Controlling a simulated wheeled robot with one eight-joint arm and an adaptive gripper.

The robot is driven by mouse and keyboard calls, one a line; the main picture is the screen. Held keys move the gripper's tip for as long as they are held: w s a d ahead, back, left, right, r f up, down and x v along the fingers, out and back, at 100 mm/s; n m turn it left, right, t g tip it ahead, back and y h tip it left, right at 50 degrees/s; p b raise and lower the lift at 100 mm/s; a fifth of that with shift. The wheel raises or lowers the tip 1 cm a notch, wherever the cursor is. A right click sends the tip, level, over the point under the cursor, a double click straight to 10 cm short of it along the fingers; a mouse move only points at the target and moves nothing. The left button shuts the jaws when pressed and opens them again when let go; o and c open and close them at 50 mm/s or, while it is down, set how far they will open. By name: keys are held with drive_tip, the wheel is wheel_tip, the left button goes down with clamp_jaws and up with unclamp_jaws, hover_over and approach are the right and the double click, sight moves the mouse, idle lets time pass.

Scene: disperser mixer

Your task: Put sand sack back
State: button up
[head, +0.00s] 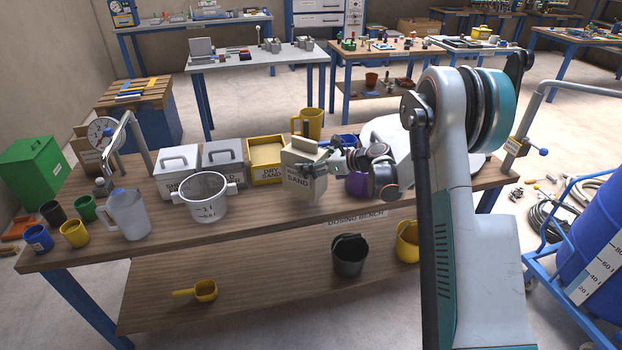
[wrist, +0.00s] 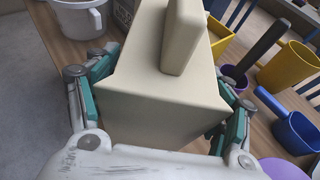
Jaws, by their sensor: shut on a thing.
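The sand sack (head: 303,178) is a beige block with a raised top and a label reading "SAND". My gripper (head: 318,169) is shut on it from its right side. In the wrist view the sack (wrist: 160,90) fills the middle, with the teal fingers (wrist: 165,105) pressed on two opposite sides. The sack is upright, at the front right of the yellow dry sand bin (head: 266,172). I cannot tell whether its bottom touches the bench.
On the dosing bench (head: 330,215), grey lidded bins (head: 177,172) stand left of the yellow bin. A white pot (head: 202,205) is in front of them. A yellow jug (head: 309,123) stands behind the sack, and a purple container (head: 357,185) is beside my arm. The bench's front middle is clear.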

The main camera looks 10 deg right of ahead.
wheel_tip(320, 180, down, 5)
drive_tip(key=shift+r+b, duration=0.1)
drive_tip(key=shift+b, duration=0.55)
drive_tip(key=o, duration=2)
drive_tip(key=shift+s+d+r, duration=0.1)
drive_tip(key=shift+r, duration=0.05)
drive_tip(key=p+v, duration=0.2)
drive_tip(key=v, duration=0.9)
drive_tip(key=shift+s+d+p, duration=0.25)
drive_tip(key=shift+p, duration=0.15)
drive_tip(key=shift+r, duration=0.1)
